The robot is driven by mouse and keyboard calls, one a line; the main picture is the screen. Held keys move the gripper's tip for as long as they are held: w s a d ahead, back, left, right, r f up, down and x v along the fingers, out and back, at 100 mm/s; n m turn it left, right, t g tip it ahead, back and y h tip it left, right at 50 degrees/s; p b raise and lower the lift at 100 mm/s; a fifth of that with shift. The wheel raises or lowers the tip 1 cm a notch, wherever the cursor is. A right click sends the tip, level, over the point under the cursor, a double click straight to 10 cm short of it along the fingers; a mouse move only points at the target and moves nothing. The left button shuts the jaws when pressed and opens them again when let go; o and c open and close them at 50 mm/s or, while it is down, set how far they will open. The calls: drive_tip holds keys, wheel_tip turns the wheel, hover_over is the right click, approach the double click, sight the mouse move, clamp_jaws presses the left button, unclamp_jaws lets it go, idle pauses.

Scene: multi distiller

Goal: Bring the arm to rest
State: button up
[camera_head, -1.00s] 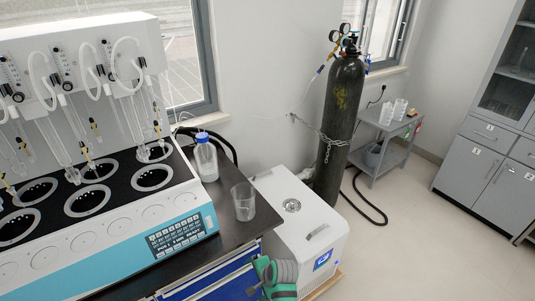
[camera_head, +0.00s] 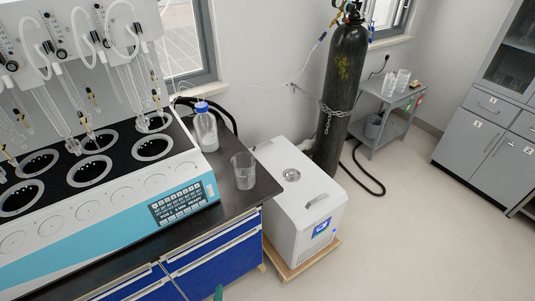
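My gripper is not in view. Only a small green tip (camera_head: 218,293), which seems to be part of my own arm, shows at the bottom edge below the blue drawers. I cannot tell which part of the arm it is. No held object shows. The multi-position distiller (camera_head: 110,225), white and light blue with a black top and several round wells, stands on the dark bench at the left. A bottle with a blue cap (camera_head: 206,130) and an empty glass beaker (camera_head: 243,172) stand upright to its right on the bench.
The dark bench top (camera_head: 233,203) has blue drawers (camera_head: 215,258). A white chiller box (camera_head: 300,205) stands on a wooden base beside it. A dark gas cylinder (camera_head: 341,100), a grey side table (camera_head: 388,108) and grey cabinets (camera_head: 485,135) stand behind. The floor (camera_head: 430,240) at right is clear.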

drive_tip(key=s+d+r+n+t+h, duration=0.1)
drive_tip(key=s+d+r+n, duration=0.3)
drive_tip(key=s+r, duration=0.5)
drive_tip(key=s+d+r+n+t+h, duration=0.1)
drive_tip(key=s+d+r+n+t, duration=0.2)
drive_tip(key=s+d+r, duration=0.3)
drive_tip(key=s+r+n, duration=0.1)
drive_tip(key=s+r, duration=0.1)
drive_tip(key=s, duration=0.1)
drive_tip(key=shift+s+d+r+n, duration=0.4)
